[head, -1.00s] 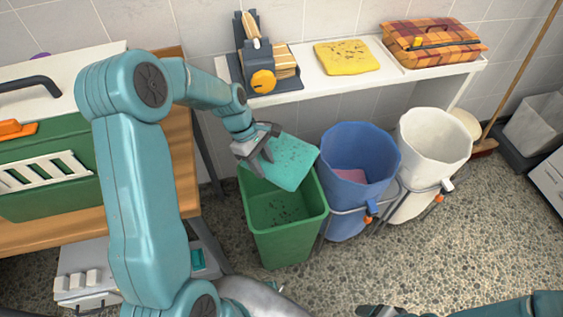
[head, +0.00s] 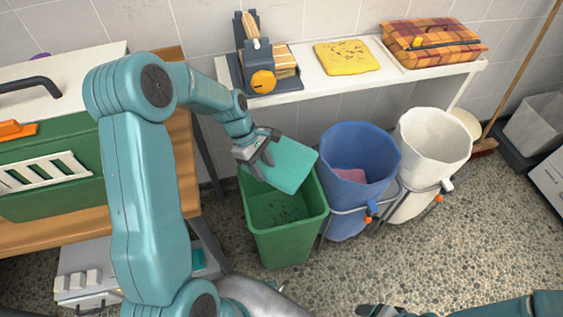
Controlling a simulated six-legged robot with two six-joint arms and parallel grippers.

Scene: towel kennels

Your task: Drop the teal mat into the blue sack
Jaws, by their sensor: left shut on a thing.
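The teal mat (head: 290,166) is held by its left edge in my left gripper (head: 262,158), which is shut on it. The mat hangs tilted over the back of the green bin (head: 285,241), and its visible face looks clean. The blue sack (head: 357,146) stands open to the right of the bin, with a pink cloth (head: 350,175) inside. The mat is to the left of the sack's rim. My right gripper (head: 380,311) shows only partly at the bottom edge, and its jaws cannot be made out.
Dark specks lie inside the green bin. A white sack (head: 432,145) stands right of the blue one. A white shelf (head: 385,70) behind holds a yellow cloth (head: 346,57), a plaid case (head: 433,43) and a grey caddy (head: 262,66). Speckled floor in front is clear.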

